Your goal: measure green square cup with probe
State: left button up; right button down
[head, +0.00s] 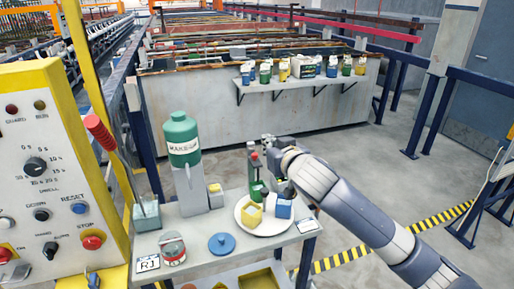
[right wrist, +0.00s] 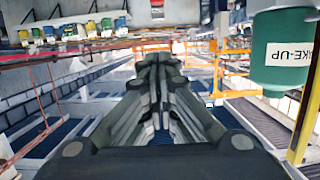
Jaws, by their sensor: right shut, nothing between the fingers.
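A white round plate (head: 242,225) on the small table carries a yellow square cup (head: 251,215) and a blue square cup (head: 284,209). A green piece, perhaps the green square cup (head: 260,190), shows behind them, partly hidden; its shape is unclear. A red-handled rod, perhaps the probe (head: 100,132), leans with its lower end at a grey-green box (head: 146,217). My right gripper (head: 266,142) is above the back of the plate, shut and empty. Its closed fingers (right wrist: 158,65) fill the middle of the right wrist view. My left gripper is not in view.
A green MAKE-UP bottle (head: 182,140) stands left of the plate and shows in the right wrist view (right wrist: 283,50). A slim green post (head: 252,165) stands behind the plate. A blue lidded dish (head: 221,243) lies in front. A control panel (head: 55,170) fills the left.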

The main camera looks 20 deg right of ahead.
jog(key=w, duration=0.1)
jog(key=p, duration=0.3)
send_over(258, 166)
jog(key=w, duration=0.2)
jog(key=shift+s+f, duration=0.2)
jog(key=shift+f, duration=0.9)
notch_tip(258, 166, down, 3)
jog(key=shift+r, duration=0.15)
jog(key=shift+f, duration=0.75)
jog(key=shift+f, duration=0.1)
notch_tip(258, 166, down, 6)
jog(key=b, duration=0.3)
jog(key=shift+f+b, duration=0.1)
jog(key=shift+b, duration=0.3)
jog(key=shift+s, duration=0.1)
